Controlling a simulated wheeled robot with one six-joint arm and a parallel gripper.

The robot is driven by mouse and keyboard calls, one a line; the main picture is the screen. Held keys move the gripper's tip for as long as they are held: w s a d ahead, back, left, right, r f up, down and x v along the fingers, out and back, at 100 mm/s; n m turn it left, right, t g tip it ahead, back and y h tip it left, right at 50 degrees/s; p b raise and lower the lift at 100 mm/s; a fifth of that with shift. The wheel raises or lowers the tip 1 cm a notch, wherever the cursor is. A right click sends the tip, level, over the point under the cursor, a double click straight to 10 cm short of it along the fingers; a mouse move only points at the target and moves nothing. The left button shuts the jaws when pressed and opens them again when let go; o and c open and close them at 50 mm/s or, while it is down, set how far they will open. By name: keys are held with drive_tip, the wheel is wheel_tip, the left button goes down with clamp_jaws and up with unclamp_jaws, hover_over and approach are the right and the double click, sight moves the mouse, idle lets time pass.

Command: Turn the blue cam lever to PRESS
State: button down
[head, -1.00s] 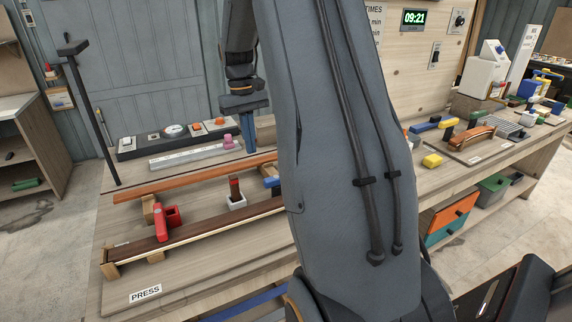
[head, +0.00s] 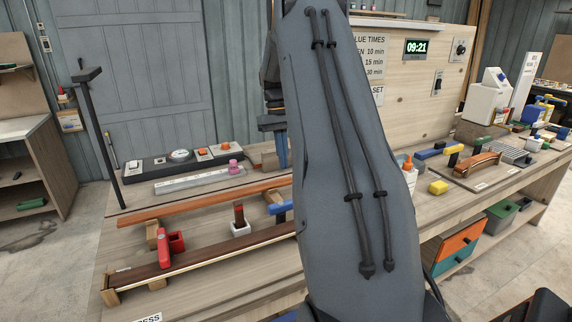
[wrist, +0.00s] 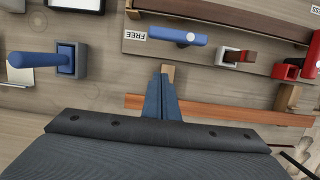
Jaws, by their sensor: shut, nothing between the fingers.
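The blue cam lever (wrist: 178,37) lies beside the FREE label (wrist: 135,35) in the wrist view, with a pale round spot near one end. In the head view only a blue part (head: 280,208) shows; my arm hides the rest. My gripper (wrist: 163,85) is shut and empty, its fingertips apart from the lever and near a small wooden block (wrist: 168,73). In the head view my gripper (head: 282,155) is partly behind my arm. The PRESS label (head: 149,318) is cut off at the bottom edge.
A red clamp-like piece (head: 170,246) sits on the dark wooden strip. A white holder with a red-brown piece (head: 240,226) stands between it and the lever. A brown strip (head: 180,208) runs behind. Another blue-handled piece (wrist: 45,60) shows in the wrist view.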

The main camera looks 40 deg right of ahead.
sight(288, 205)
drive_tip(key=s+a+f+p, duration=0.1)
drive_tip(key=s+f+p, duration=0.3)
drive_tip(key=f, duration=0.3)
drive_tip(key=shift+s+a+f+p, duration=0.2)
drive_tip(key=shift+s+f+p, duration=0.1)
drive_tip(key=shift+s, duration=0.6)
